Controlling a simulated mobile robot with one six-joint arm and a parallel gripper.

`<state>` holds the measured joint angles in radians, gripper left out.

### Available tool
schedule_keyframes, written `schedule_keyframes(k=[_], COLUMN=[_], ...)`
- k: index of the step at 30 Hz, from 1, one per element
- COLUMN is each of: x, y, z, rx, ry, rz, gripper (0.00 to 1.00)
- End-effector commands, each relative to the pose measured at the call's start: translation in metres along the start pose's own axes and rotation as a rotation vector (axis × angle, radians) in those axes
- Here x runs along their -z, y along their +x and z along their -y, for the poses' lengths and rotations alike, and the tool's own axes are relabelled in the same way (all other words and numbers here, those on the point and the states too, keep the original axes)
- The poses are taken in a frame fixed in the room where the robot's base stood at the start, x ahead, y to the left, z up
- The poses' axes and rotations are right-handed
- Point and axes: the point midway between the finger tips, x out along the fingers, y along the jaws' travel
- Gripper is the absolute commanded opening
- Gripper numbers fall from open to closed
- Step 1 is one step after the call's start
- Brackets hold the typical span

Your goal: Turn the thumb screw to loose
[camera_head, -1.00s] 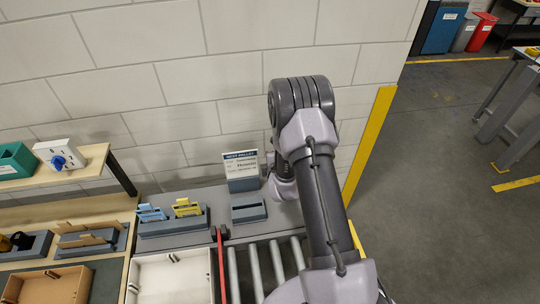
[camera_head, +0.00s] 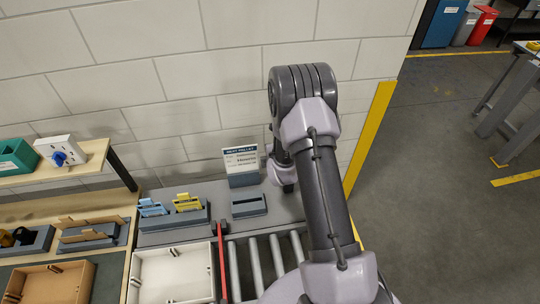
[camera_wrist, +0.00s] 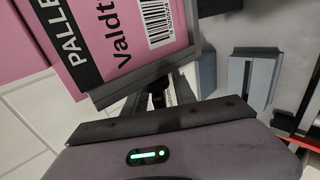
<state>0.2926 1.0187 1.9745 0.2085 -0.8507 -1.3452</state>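I cannot clearly make out the thumb screw. In the wrist view a small dark knob-like part (camera_wrist: 157,98) shows below a pink pallet card (camera_wrist: 130,35) in a dark grey frame (camera_wrist: 150,78); I cannot tell whether it is the screw. My gripper's body, with a green light, fills the bottom of the wrist view. Two grey finger-like bars reach up from my gripper (camera_wrist: 160,100) on either side of the dark part, close under the frame. Whether they touch it is unclear. In the head view my arm hides the gripper and the pink card.
A "next pallet" sign (camera_head: 241,160) stands at the wall behind a grey slotted block (camera_head: 249,206). A holder (camera_head: 172,218) carries blue and yellow cards. A white tray (camera_head: 133,280), a red bar (camera_head: 222,262) and rollers (camera_head: 255,267) lie in front. A blue-knobbed white box (camera_head: 60,151) is on the shelf.

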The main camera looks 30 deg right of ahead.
Motion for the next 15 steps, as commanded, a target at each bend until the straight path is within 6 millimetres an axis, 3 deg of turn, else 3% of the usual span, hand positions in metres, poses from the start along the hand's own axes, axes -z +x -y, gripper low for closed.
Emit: schedule_keyframes(k=[10,15], x=[0.0,0.0], y=[-0.004,-0.033], z=[0.0,0.001], rx=[0.0,0.0], ry=[0.0,-0.001], rz=[0.0,-0.001], gripper=[0.33,0.33])
